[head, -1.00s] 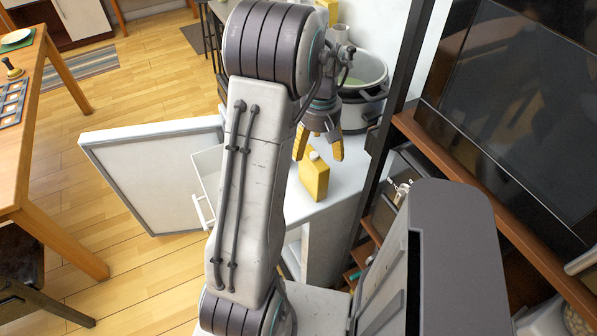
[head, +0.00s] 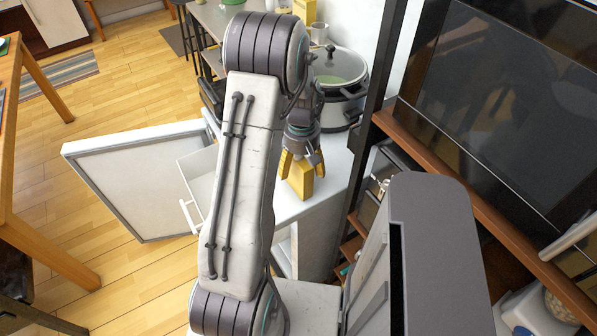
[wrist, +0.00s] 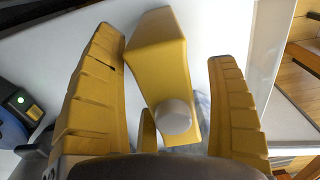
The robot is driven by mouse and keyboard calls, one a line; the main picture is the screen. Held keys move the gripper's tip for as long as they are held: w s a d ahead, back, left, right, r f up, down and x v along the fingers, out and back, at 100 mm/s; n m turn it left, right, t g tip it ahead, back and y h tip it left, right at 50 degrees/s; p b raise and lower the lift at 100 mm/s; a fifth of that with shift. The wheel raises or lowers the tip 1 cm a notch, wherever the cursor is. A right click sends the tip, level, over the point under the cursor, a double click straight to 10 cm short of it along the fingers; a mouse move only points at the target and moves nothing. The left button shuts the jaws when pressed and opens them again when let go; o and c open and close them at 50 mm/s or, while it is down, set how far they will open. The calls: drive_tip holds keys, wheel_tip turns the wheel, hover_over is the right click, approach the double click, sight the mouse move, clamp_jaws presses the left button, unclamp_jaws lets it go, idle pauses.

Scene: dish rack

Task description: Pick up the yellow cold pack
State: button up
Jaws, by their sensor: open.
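The yellow cold pack (head: 300,181) is a yellow block-like container with a pale round cap, standing on the white counter top (head: 333,170). In the wrist view the cold pack (wrist: 160,52) is between my two yellow fingers, with its cap near the palm. My gripper (head: 303,176) is open over the cold pack in the head view. The fingers partly hide the pack in the head view.
A large pot (head: 340,85) with a glass lid stands behind my gripper on the counter. A cabinet door (head: 135,185) and a white drawer (head: 200,175) stand open at the left. A dark post (head: 378,90) and a brown shelf (head: 450,165) are at the right.

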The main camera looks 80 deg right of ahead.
drive_tip(key=shift+c, duration=0.4)
drive_tip(key=c, duration=1.3)
drive_tip(key=shift+r, duration=0.15)
wheel_tip(320, 180, up, 10)
drive_tip(key=shift+f+b, duration=0.1)
drive_tip(key=shift+b, duration=0.35)
